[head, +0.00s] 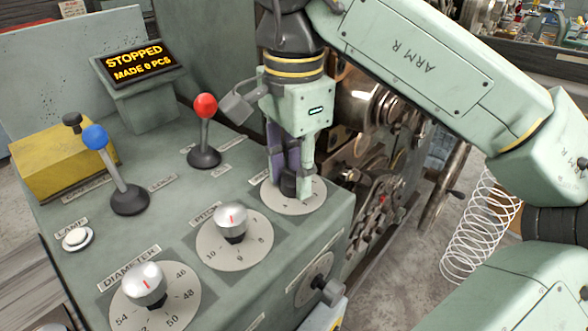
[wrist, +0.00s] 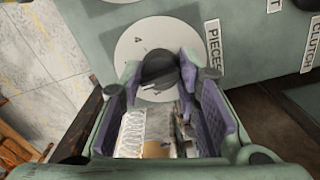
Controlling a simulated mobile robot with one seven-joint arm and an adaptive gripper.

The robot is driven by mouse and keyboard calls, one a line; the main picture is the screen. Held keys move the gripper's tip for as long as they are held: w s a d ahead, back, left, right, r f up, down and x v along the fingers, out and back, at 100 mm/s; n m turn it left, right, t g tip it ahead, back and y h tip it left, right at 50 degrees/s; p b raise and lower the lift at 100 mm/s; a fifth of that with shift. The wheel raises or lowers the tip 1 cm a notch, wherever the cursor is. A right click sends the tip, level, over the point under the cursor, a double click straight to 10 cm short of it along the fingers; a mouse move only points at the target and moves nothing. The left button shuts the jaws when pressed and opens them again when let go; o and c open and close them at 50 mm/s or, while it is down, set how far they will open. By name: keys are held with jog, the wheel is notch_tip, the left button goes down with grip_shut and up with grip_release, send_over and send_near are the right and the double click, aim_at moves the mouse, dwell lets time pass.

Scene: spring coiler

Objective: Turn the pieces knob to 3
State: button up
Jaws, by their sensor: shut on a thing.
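The pieces knob (head: 289,184) is a dark knob on a pale round dial (head: 316,188) at the panel's right edge. My gripper (head: 291,190) points down over the dial, its fingers on either side of the knob and shut on it. In the wrist view the black knob (wrist: 158,68) sits between the purple-padded fingers, beside the label PIECES (wrist: 214,52). A white mark shows on the knob's lower left side.
The silver pitch knob (head: 232,219) and diameter knob (head: 146,282) stand nearby on the panel. A red-topped lever (head: 205,108) and a blue-topped lever (head: 97,138) rise behind. The display (head: 136,61) reads STOPPED, MADE 0 PCS. Coiler machinery (head: 378,130) lies to the right.

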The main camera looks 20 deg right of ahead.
jog(key=m, duration=0.5)
jog(key=shift+b, duration=0.35)
jog(key=shift+m, duration=0.4)
jog(key=o, duration=1.2)
